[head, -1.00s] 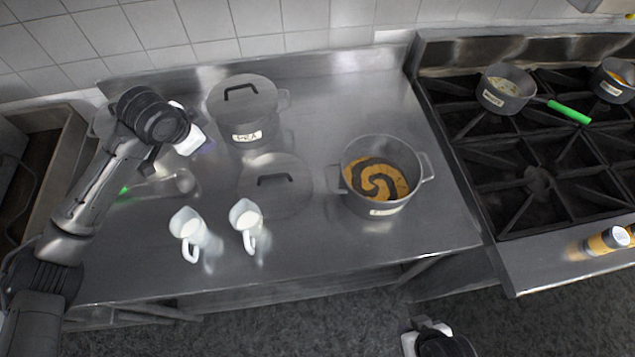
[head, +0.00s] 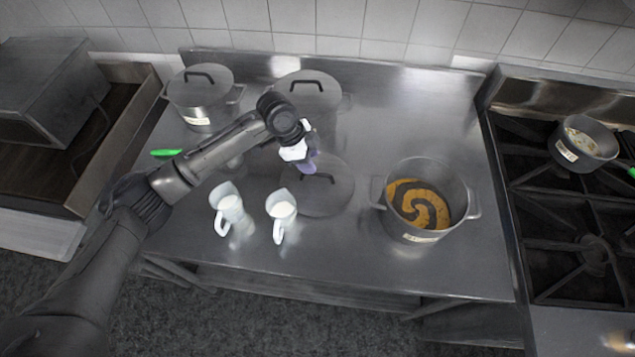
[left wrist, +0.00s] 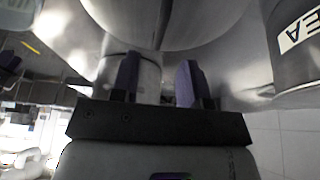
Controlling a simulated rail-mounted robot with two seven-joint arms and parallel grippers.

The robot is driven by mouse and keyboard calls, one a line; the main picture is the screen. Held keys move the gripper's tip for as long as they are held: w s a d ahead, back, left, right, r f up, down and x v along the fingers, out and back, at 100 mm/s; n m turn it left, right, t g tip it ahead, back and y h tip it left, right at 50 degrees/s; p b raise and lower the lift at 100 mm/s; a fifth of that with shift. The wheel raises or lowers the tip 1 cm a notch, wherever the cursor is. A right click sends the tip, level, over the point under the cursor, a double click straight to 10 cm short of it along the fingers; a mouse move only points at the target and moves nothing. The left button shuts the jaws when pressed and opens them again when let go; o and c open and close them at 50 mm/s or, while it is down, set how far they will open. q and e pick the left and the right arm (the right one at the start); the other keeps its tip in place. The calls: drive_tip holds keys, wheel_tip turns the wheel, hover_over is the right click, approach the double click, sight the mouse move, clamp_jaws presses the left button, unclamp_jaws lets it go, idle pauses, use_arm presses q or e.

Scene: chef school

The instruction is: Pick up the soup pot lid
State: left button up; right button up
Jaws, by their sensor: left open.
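A grey round lid (head: 335,200) with a dark bar handle (head: 320,178) lies flat on the steel counter. The open soup pot (head: 427,234), with orange and dark swirled soup, stands to its right. My left gripper (head: 308,166) appears over the back left part of the lid, beside the handle, partly hiding it. In the left wrist view its two purple fingers (left wrist: 157,80) are apart, and I see nothing held between them. I cannot tell the exact height of the fingers above the lid. My right gripper is not in view.
Two lidded pots (head: 197,115) (head: 340,100) stand at the back by the wall. Two white jugs (head: 228,205) (head: 281,210) stand in front, left of the lid. A stove (head: 560,230) with a saucepan (head: 583,148) is at the right. The counter's back right is clear.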

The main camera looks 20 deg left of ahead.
sight(317, 179)
use_arm(q)
drive_tip(key=shift+a+x, duration=0.2)
drive_tip(key=shift+x, duration=3.2)
drive_tip(key=shift+s, duration=0.15)
clamp_jaws()
